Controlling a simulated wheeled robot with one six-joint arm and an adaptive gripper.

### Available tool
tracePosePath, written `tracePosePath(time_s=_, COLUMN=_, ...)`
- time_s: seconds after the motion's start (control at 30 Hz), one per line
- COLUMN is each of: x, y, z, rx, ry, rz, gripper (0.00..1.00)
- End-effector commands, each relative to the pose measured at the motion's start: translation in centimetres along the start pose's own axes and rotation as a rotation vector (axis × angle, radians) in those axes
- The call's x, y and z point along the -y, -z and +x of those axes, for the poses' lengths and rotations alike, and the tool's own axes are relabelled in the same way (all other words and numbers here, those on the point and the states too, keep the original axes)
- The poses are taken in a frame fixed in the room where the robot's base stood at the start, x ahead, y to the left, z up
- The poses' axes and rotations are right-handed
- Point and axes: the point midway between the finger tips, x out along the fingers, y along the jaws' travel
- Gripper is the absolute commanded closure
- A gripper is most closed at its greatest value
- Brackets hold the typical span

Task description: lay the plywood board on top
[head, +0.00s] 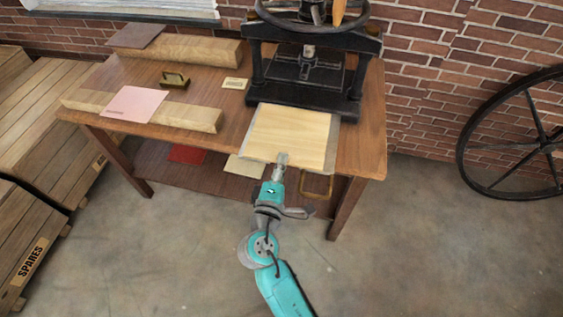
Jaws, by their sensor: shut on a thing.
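The pale plywood board (291,135) is at the front of the black hand press (305,95), over a grey plate (331,148) whose margins show at its sides. My gripper (282,160) is shut on the board's near edge. The board looks about level and roughly lined up with the plate. I cannot tell whether it touches what is under it. Anything between the board and the plate is hidden.
The wooden table (226,119) holds two timber beams, with a pink sheet (132,104) on the near one and a brown sheet (136,36) on the far one. A brass handle (317,187) juts out below the plate. A spoked wheel (515,140) leans at right.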

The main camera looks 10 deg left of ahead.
Motion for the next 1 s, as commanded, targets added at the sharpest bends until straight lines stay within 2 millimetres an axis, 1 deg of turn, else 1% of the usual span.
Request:
tracePosePath(time_s=0.87, x=0.14, y=0.00, z=-0.01, rx=0.000, ry=0.000, rz=0.000, gripper=1.00)
tracePosePath(time_s=0.9, x=0.14, y=0.00, z=-0.01, rx=0.000, ry=0.000, rz=0.000, gripper=0.85)
tracePosePath(time_s=0.97, x=0.14, y=0.00, z=-0.01, rx=0.000, ry=0.000, rz=0.000, gripper=0.70)
tracePosePath(time_s=1.0, x=0.15, y=0.00, z=-0.01, rx=0.000, ry=0.000, rz=0.000, gripper=0.61)
